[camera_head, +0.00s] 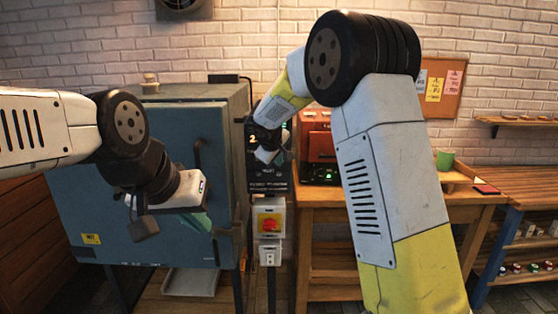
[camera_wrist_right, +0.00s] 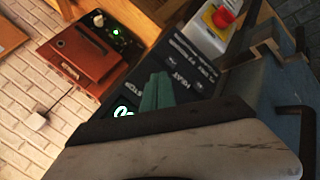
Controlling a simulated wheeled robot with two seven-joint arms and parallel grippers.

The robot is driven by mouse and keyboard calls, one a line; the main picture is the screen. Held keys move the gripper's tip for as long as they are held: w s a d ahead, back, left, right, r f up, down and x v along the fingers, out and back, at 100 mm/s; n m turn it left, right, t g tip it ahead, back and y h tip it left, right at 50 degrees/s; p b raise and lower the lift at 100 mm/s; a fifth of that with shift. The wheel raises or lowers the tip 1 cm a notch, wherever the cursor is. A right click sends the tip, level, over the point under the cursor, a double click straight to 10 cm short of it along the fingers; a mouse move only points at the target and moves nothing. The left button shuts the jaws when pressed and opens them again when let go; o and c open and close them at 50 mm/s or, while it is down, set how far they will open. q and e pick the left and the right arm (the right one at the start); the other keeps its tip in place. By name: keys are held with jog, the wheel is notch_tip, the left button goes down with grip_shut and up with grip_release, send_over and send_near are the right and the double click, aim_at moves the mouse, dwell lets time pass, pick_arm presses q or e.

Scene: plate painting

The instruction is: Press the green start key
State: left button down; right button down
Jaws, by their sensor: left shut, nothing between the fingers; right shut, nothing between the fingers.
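The black control panel (camera_head: 266,177) stands right of the blue kiln, with a lit character near its top left. My right gripper (camera_head: 281,158) is at the panel's upper part, its green fingers shut and empty. In the right wrist view the shut fingers (camera_wrist_right: 155,92) lie over the panel face (camera_wrist_right: 192,72), beside a glowing green-white mark (camera_wrist_right: 122,112). I cannot tell whether this mark is the start key or whether the fingertips touch the panel. My left gripper (camera_head: 196,222) is shut and empty in front of the kiln.
The blue kiln (camera_head: 150,165) fills the left. A box with a red knob (camera_head: 268,222) is below the panel. A reddish-brown box (camera_head: 318,150) with a green light stands on the wooden bench (camera_head: 345,198) to the right. A green cup (camera_head: 445,159) is farther right.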

jog(key=shift+w, duration=0.25)
jog(key=shift+s, duration=0.1)
dwell(0.4)
jog(key=shift+s, duration=0.7)
jog(key=shift+s, duration=0.1)
jog(key=s, duration=0.4)
jog(key=shift+s, duration=0.4)
